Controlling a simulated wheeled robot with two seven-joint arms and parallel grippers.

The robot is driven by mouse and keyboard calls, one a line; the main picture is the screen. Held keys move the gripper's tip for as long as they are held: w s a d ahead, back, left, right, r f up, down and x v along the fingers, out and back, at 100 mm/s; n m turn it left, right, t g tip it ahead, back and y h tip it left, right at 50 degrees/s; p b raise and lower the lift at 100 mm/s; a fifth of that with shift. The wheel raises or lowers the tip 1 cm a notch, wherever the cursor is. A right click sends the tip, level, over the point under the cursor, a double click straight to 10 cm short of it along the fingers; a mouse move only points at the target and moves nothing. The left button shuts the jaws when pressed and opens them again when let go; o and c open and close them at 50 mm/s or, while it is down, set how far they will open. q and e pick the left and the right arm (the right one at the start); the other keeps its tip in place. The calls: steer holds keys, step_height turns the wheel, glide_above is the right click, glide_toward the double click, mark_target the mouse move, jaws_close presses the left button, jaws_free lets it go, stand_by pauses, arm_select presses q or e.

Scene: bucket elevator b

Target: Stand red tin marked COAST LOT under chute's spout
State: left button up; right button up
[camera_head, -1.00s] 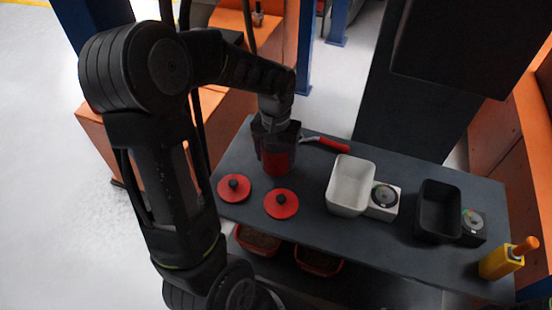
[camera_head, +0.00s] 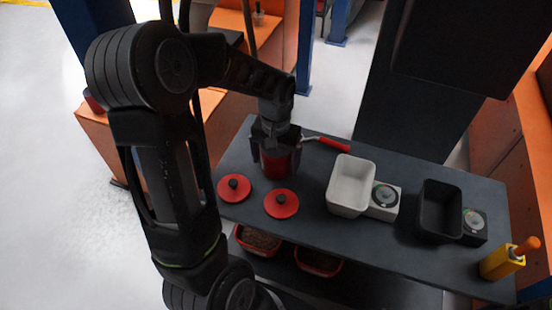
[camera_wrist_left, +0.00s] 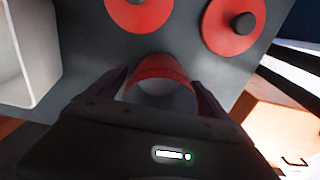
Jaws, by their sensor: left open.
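A red tin (camera_head: 275,166) stands on the dark bench, near its far left end. My left gripper (camera_head: 275,155) is over the tin with its fingers apart, one on each side. In the left wrist view the tin's red rim (camera_wrist_left: 158,70) shows between the open fingers (camera_wrist_left: 160,88). I cannot tell whether the fingers touch it. No COAST LOT marking is readable. A large dark housing (camera_head: 455,45) hangs at the upper right; I cannot make out a spout on it. My right gripper is not in view.
Two red lids with black knobs (camera_head: 234,188) (camera_head: 281,204) lie in front of the tin. A red-handled tool (camera_head: 334,145) lies behind it. A white bin (camera_head: 349,187), a black bin (camera_head: 437,212) and a yellow holder (camera_head: 502,262) stand to the right. Red trays (camera_head: 257,240) sit below.

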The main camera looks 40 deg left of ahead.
arm_select(q)
steer(key=shift+r, duration=0.4)
step_height(320, 180, up, 12)
steer(key=p, duration=0.1)
steer(key=shift+f, duration=0.2)
steer(key=shift+o, duration=0.4)
